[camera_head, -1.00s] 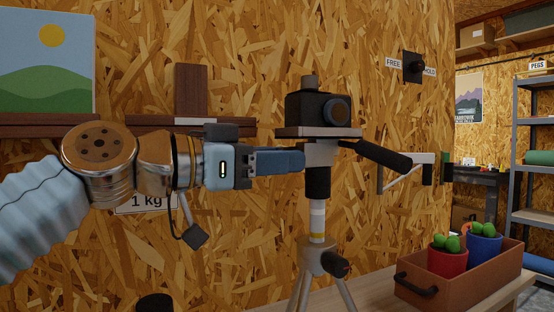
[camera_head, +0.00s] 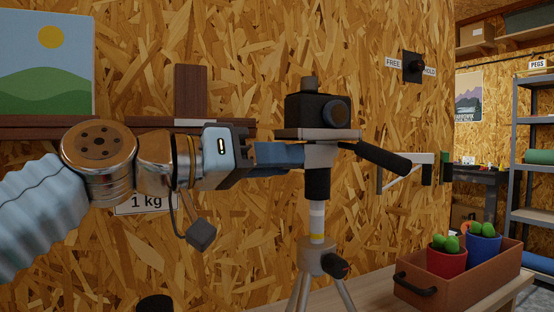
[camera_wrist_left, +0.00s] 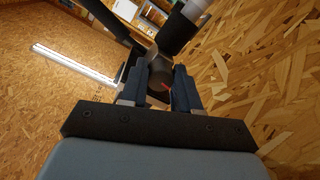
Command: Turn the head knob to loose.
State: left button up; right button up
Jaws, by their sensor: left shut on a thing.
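A tripod (camera_head: 317,215) stands on the bench with a black camera (camera_head: 308,107) on its head plate. My left gripper (camera_head: 298,155) reaches in from the left, level with the tripod head just under the plate. In the left wrist view its two blue fingers (camera_wrist_left: 160,88) are shut on the head knob (camera_wrist_left: 158,72), a round dark grey knob with a small red mark. In the head view the fingers hide this knob. The words of its setting cannot be read. My right gripper is not in view.
A black handle (camera_head: 377,156) slants right from the tripod head. A second dark knob (camera_head: 335,265) sits lower on the tripod. A brown crate (camera_head: 440,292) with potted cacti stands at the right. A FREE/HOLD wall switch (camera_head: 413,67) is behind.

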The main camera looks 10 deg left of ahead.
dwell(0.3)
pick_arm(q)
jog(key=o, duration=1.1)
jog(key=shift+c, duration=0.2)
